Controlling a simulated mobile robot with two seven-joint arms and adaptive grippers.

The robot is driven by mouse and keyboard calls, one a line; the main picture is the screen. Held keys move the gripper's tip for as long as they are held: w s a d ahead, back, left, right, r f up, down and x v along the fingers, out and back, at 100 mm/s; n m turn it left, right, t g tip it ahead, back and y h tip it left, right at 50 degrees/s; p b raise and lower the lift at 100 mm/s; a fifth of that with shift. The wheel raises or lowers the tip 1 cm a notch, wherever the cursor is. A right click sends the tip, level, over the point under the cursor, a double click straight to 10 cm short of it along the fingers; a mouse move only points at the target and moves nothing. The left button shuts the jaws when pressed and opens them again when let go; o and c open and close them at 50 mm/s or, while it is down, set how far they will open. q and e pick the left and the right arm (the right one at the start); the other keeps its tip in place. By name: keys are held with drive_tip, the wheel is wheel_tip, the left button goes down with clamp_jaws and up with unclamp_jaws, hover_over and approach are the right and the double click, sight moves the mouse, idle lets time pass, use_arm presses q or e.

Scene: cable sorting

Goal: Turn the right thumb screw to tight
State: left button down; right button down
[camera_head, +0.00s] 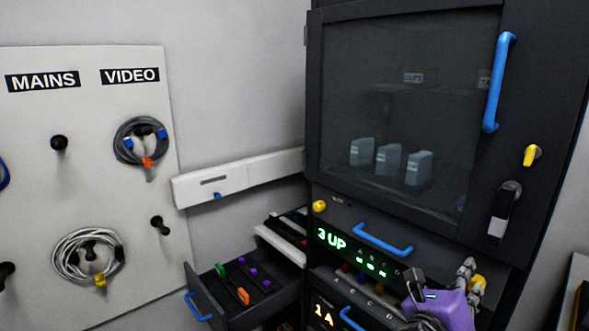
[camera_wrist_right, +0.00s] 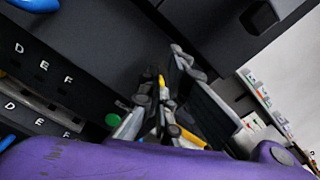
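In the right wrist view, a bit of yellow (camera_wrist_right: 161,80) shows between the grey fingers (camera_wrist_right: 160,88). I cannot tell whether the fingers press on the screw or stand apart from it. The left thumb screw (camera_head: 320,206) is yellow and clear at the unit's left end. My left gripper is not in view.
A dark glass-fronted cabinet with a blue handle (camera_head: 498,83) stands above the unit. An open drawer (camera_head: 205,291) with coloured pieces sticks out at lower left. A board (camera_head: 110,200) with coiled cables on pegs is at left. Another blue handle (camera_head: 382,240) crosses the unit's front.

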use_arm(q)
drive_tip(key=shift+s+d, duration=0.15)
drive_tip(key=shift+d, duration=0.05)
use_arm(e)
drive_tip(key=shift+w+a+f, duration=0.3)
drive_tip(key=shift+w+a, duration=0.05)
drive_tip(key=shift+w, duration=0.1)
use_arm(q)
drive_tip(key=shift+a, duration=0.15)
use_arm(e)
drive_tip(key=shift+w+f, duration=0.1)
drive_tip(key=shift+f, duration=0.05)
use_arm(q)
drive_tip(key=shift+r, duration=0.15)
use_arm(e)
drive_tip(key=shift+a, duration=0.1)
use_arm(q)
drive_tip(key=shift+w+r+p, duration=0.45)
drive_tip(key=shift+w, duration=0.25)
use_arm(e)
drive_tip(key=v, duration=0.5)
drive_tip(key=shift+w+a, duration=0.1)
drive_tip(key=shift+a, duration=0.25)
